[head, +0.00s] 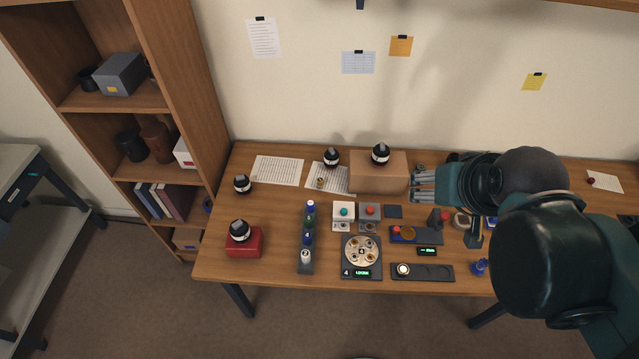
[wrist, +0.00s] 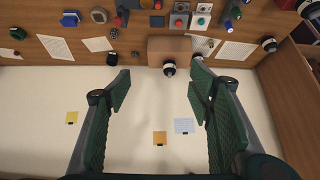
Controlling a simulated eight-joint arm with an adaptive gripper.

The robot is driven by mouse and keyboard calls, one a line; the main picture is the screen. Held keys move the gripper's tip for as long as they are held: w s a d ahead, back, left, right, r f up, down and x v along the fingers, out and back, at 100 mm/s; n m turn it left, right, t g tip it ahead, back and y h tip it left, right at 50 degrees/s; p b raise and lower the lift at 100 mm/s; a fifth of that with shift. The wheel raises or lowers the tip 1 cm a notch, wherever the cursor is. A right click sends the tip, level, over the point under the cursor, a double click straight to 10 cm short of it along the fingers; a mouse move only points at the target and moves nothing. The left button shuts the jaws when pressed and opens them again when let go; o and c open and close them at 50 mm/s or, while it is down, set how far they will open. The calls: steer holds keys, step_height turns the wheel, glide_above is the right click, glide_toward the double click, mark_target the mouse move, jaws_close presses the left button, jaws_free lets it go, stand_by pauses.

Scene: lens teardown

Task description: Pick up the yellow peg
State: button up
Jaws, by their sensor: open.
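I cannot make out a yellow peg for certain in either view; my arm covers the right part of the table in the head view.
The brown box (head: 378,178) carries a black-and-white round item (head: 380,154). A round dial fixture (head: 361,251), a rack of bottles (head: 307,240), a dark tray (head: 436,272) and a red box (head: 244,243) stand on the table (head: 270,208). A bookshelf (head: 205,105) stands left.

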steer(key=c, duration=0.7)
steer(key=shift+o, duration=0.2)
steer(key=shift+w, duration=0.1)
steer(key=n+g+h+b, duration=0.35)
steer(key=n+b, duration=0.95)
steer(key=n, duration=1.3)
glide_above(320, 184)
steer(key=a, duration=0.2)
step_height(320, 184, down, 36)
steer(key=shift+s+a+r+g, duration=0.1)
steer(key=shift+s+r+g, duration=0.1)
steer(key=shift+s+g, duration=0.2)
